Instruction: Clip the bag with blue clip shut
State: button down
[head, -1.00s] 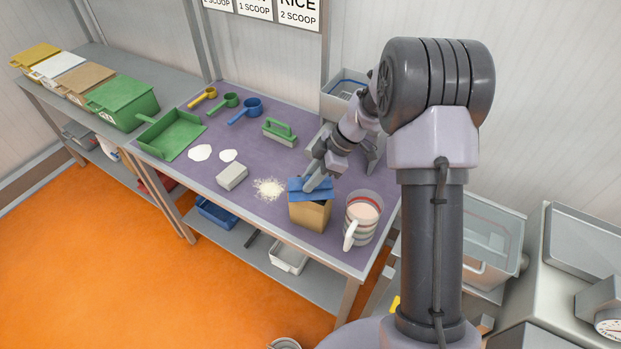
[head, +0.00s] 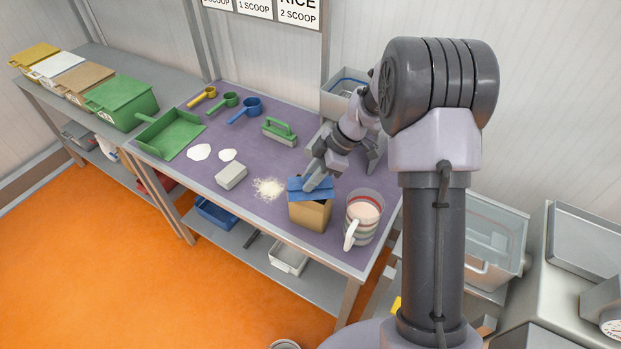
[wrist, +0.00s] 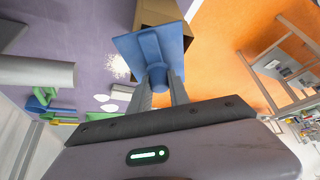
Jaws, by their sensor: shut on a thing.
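The brown bag (head: 309,215) stands upright near the front right of the purple table, and part of it shows in the wrist view (wrist: 158,11). The blue clip (head: 299,191) is at the bag's top. In the wrist view the blue clip (wrist: 148,48) shows a flat plate with a round knob. My gripper (head: 310,184) is shut on the clip's knob, with its fingers on both sides of it in the wrist view (wrist: 162,82). A dark gap shows at the bag's top right, under the clip. I cannot tell whether the clip grips the bag's edge.
A measuring jug (head: 362,217) stands close to the bag's right. Spilled grain (head: 268,188) and a pale block (head: 231,176) lie to its left.

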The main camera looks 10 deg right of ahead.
dwell(0.4)
jog(key=c, duration=1.1)
grip_release()
jog(key=shift+c, duration=0.2)
jog(key=shift+o, duration=0.2)
jog(key=o, duration=0.4)
jog(key=shift+o, duration=0.2)
jog(key=shift+r+p, duration=1.65)
jog(key=shift+r, duration=1.9)
grip_shut()
jog(key=shift+f, duration=0.2)
